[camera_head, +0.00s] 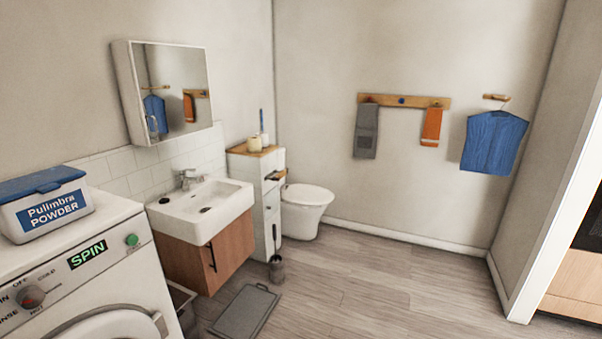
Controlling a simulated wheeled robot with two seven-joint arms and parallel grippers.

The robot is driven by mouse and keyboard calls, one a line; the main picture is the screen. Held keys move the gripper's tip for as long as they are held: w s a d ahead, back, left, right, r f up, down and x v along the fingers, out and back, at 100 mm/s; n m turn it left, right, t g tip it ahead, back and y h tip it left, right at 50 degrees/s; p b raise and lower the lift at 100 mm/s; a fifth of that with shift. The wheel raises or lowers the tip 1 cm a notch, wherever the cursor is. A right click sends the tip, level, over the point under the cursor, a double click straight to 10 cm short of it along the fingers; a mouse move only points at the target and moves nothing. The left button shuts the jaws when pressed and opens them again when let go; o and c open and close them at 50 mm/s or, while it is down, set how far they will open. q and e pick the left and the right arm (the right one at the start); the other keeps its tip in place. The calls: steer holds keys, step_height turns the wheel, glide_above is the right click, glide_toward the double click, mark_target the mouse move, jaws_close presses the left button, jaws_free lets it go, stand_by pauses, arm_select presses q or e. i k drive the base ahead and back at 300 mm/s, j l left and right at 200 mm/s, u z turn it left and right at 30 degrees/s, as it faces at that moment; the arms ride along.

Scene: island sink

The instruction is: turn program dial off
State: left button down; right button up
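The program dial (31,297) is a round dark knob with a red part on the front panel of the white washing machine (120,262) at the lower left. Printed words, among them OFF, COLD and HOT, stand around the dial. I cannot tell for sure which word the dial points at. A green SPIN label (87,255) and a green round button (132,240) sit to its right. The machine's round door (115,322) is partly cut off at the bottom edge. Neither of my grippers shows in this view.
A Pulimbra powder box (50,208) with a blue lid stands on the machine. A sink cabinet (205,250) is right of the machine, with a grey mat (246,312) on the floor before it. The wooden floor (400,285) at centre and right is clear.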

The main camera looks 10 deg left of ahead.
mark_target(31, 296)
steer(key=u, duration=1.15)
